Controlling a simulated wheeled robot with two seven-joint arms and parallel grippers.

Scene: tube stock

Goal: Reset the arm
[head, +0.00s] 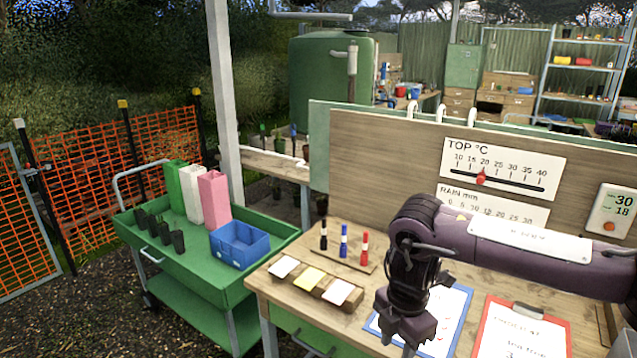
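My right arm (530,243) is dark purple and comes in from the right, raised over the wooden workbench. It bends down at a black joint, and my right gripper (398,342) points downward over the left edge of the blue clipboard (447,312). The gripper's fingers are dark and small, so whether they are parted or closed is unclear. I see no object in them. My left arm and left gripper are out of view.
A red clipboard (522,330) lies right of the blue one. Markers (344,240) and a wooden block with coloured pads (312,281) sit left of my gripper. A board with gauges (400,150) stands behind. A green cart (205,275) with bins is at left.

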